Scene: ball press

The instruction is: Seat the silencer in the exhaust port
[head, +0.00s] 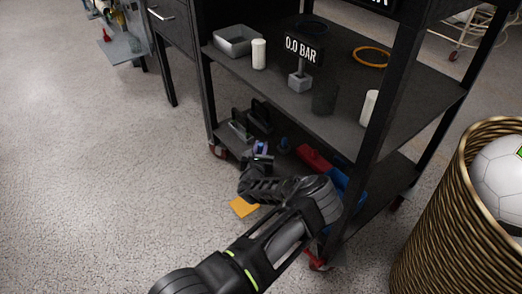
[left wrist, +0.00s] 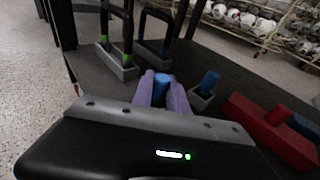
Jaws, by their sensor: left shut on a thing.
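My left gripper (head: 261,148) reaches in at the lower shelf of the black cart in the head view. In the left wrist view its two purple fingers (left wrist: 162,96) are shut on a short blue cylinder (left wrist: 161,82), which looks like the silencer. Its lower part is hidden by the fingers. A second blue cylinder (left wrist: 209,79) stands in a small grey block (left wrist: 201,100) just right of the fingers; it also shows in the head view (head: 284,143). I cannot make out the exhaust port for sure. My right gripper is in neither view.
Grey holders with black upright frames (left wrist: 118,64) stand left of and behind the fingers. A red block (left wrist: 266,130) lies to the right. The cart's upper shelf (head: 340,70) overhangs, with a "0.0 BAR" display (head: 304,48). A wicker basket (head: 445,215) stands at the right.

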